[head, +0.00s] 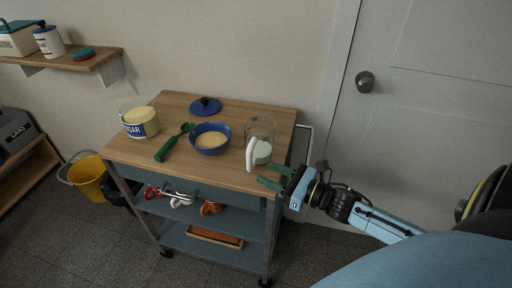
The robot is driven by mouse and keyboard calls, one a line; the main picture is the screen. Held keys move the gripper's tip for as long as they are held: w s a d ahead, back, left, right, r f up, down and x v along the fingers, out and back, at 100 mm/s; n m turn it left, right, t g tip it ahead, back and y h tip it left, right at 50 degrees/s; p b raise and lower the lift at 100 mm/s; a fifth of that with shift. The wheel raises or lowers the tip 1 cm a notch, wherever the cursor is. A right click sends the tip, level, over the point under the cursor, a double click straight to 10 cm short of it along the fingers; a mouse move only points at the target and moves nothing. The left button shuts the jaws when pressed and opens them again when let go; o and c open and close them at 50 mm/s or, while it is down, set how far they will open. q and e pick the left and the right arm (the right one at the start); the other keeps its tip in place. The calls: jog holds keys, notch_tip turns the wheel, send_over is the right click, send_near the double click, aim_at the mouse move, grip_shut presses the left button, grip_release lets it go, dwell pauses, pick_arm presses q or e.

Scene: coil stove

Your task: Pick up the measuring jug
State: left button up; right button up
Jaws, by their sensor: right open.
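The measuring jug (262,128) is clear, with a white handle on its near left side and pale contents low inside. It stands upright near the right end of the wooden top of the cart (178,104). My right gripper (264,174) reaches in from the right with its green fingers open. It is at the cart's front right edge, just in front of the jug's handle and lower part. I cannot tell whether the fingers touch the jug. My left gripper is not in view.
A blue bowl (210,140), a green scoop (173,143), a sugar container (140,122) and a blue lid (205,106) share the top. A yellow bucket (88,179) stands on the floor at left. A grey door (430,110) is behind at right.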

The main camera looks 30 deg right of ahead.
aim_at(252, 166)
jog(key=x, duration=0.3)
jog(key=shift+w, duration=0.15)
jog(key=shift+r+x, duration=0.2)
jog(key=shift+x, duration=2.6)
grip_shut()
